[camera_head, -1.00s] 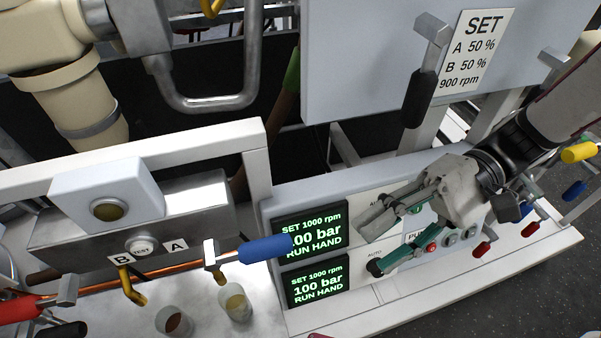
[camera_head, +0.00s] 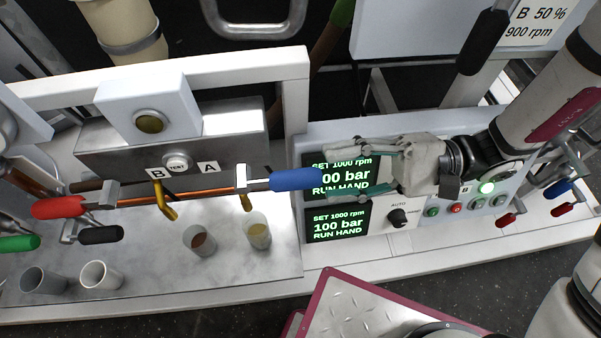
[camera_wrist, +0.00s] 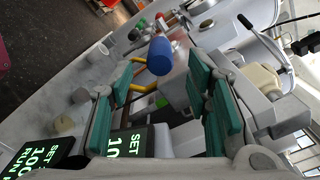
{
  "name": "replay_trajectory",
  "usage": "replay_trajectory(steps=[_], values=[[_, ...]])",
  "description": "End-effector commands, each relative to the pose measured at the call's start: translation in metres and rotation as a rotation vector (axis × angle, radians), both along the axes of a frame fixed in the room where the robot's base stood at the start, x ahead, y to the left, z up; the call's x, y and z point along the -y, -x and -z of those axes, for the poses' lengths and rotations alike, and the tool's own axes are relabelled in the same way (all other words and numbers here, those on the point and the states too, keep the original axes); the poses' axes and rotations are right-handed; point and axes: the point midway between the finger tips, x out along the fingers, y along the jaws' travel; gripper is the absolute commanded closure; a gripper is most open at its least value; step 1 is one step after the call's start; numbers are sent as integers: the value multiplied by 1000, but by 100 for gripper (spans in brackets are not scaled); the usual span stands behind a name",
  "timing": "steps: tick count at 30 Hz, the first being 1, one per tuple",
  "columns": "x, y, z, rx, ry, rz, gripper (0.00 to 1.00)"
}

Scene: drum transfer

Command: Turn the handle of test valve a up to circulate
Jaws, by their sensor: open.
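The blue handle (camera_head: 296,180) of test valve A points sideways to the right from its metal stem, beside the A label (camera_head: 208,168). My gripper (camera_head: 338,167) is open and empty, in front of the upper display, with its fingers pointing left toward the handle's free end. In the wrist view the blue handle (camera_wrist: 159,57) shows end-on between the green-padded fingers (camera_wrist: 162,80), beyond their tips. In the head view the fingertips are close to the handle end; I cannot tell the exact gap.
Two displays read 100 bar, the lower one (camera_head: 338,222) in full view. A cup with amber liquid (camera_head: 258,234) and one with brown liquid (camera_head: 200,240) stand below the valves. Red (camera_head: 58,207) and black (camera_head: 100,235) handles are at left. A knob (camera_head: 398,218) is below my gripper.

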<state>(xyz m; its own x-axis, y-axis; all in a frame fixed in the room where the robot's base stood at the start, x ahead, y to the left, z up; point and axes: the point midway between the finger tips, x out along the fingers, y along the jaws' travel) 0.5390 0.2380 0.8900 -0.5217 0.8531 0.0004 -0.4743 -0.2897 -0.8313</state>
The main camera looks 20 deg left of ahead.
Motion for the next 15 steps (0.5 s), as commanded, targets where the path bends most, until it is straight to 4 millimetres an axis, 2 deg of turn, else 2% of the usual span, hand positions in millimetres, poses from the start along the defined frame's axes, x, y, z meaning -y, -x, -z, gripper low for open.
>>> replay_trajectory(steps=[3,7,15], values=[[-20,13,0,0,-1,-5,55],[-37,24,0,-1,0,-4,55],[-53,33,0,1,0,-1,55]])
